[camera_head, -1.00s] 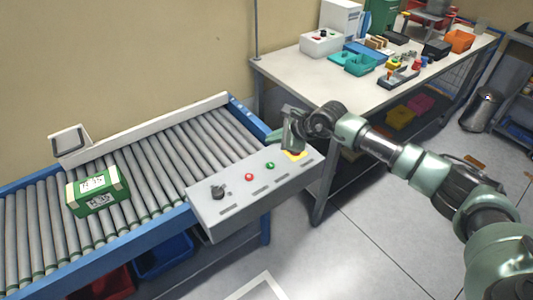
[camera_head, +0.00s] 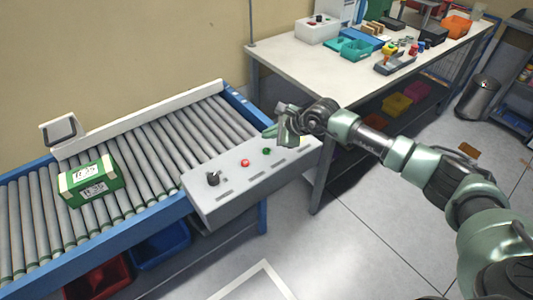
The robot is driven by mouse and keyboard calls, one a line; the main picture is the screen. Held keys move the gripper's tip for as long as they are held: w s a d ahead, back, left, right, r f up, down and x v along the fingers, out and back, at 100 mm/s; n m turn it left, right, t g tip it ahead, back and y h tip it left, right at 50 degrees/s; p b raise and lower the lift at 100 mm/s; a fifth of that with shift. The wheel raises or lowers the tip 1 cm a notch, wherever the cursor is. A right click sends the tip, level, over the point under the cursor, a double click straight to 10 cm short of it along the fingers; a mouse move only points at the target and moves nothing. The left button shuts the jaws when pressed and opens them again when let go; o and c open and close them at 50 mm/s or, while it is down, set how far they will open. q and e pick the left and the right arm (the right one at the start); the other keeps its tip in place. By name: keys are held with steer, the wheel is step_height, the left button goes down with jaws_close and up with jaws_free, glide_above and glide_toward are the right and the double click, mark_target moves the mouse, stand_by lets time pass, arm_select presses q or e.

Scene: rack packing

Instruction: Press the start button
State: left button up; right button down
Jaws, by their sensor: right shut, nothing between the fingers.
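A grey control panel (camera_head: 226,187) is mounted at the right end of the roller conveyor. On its top are a green button (camera_head: 266,151), a red button (camera_head: 245,163) and a black knob (camera_head: 213,179). No readable label shows which is the start button; the green one may be it. My right gripper (camera_head: 284,139) is shut and empty, over the panel's far right part, just right of and beyond the green button. It hides that part of the panel, and I cannot tell whether it touches the surface. My left gripper is not in view.
A green and white box (camera_head: 90,183) lies on the conveyor rollers (camera_head: 150,155). Red (camera_head: 97,280) and blue (camera_head: 161,248) bins are under the conveyor. A workbench (camera_head: 330,65) with trays and tools stands behind my right arm. The floor in front is clear.

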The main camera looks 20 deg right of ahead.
mark_target(269, 152)
steer(key=shift+f+b, duration=1.25)
steer(key=shift+f, duration=0.7)
stand_by(0.4)
steer(key=shift+f+b, duration=0.35)
steer(key=shift+b, duration=0.1)
steer(key=shift+f+b, duration=0.45)
stand_by(0.5)
steer(key=shift+r, duration=0.1)
stand_by(0.3)
steer(key=shift+r+p, duration=0.35)
steer(key=shift+r, duration=0.4)
steer(key=shift+r, duration=0.1)
steer(key=shift+r+p, duration=1.3)
steer(key=shift+r, duration=1.1)
